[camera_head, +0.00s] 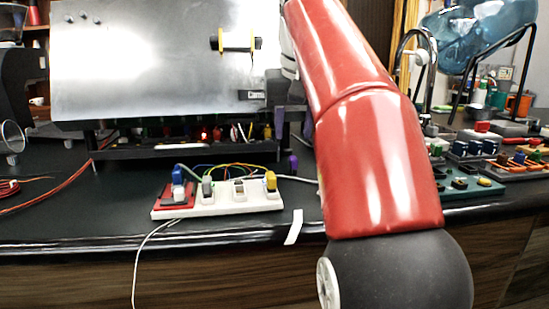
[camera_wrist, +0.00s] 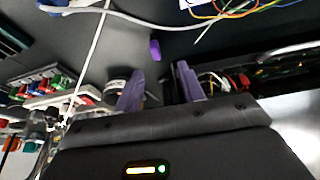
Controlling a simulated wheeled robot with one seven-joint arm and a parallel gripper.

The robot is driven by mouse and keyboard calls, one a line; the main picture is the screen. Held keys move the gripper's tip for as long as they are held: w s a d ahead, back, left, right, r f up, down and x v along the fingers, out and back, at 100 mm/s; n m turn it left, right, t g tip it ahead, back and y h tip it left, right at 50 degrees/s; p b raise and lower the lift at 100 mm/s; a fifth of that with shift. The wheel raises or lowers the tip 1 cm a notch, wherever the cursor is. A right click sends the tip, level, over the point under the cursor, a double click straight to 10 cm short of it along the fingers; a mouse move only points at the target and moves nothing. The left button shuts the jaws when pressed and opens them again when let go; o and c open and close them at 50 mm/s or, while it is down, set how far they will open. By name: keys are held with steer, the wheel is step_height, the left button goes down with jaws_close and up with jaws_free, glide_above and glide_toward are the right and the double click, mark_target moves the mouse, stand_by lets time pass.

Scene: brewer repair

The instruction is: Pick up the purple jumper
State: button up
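The purple jumper (camera_head: 293,163) is a small purple piece standing on the dark counter, just behind the right part of the white board. It also shows in the wrist view (camera_wrist: 155,49), beyond the fingertips and roughly in line with the gap between them. My gripper (camera_wrist: 160,74) has two purple fingers spread apart with nothing between them. The jumper is clear of both fingers. In the head view my red arm hides most of the gripper; only a bit of purple shows beside the arm.
The white board (camera_head: 225,206) carries coloured plugs and looped wires near the counter's front edge. The metal-panelled brewer (camera_head: 150,60) stands behind, its open underside full of wires. Boards with coloured parts (camera_head: 475,186) lie at right. Red cables (camera_head: 45,195) lie at left.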

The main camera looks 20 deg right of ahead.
mark_target(294, 158)
steer(key=x, duration=0.5)
steer(key=b+x, duration=0.1)
steer(key=x, duration=0.1)
steer(key=shift+s+d+f, duration=0.2)
steer(key=shift+d+f, duration=0.05)
steer(key=shift+f, duration=0.05)
jaws_close()
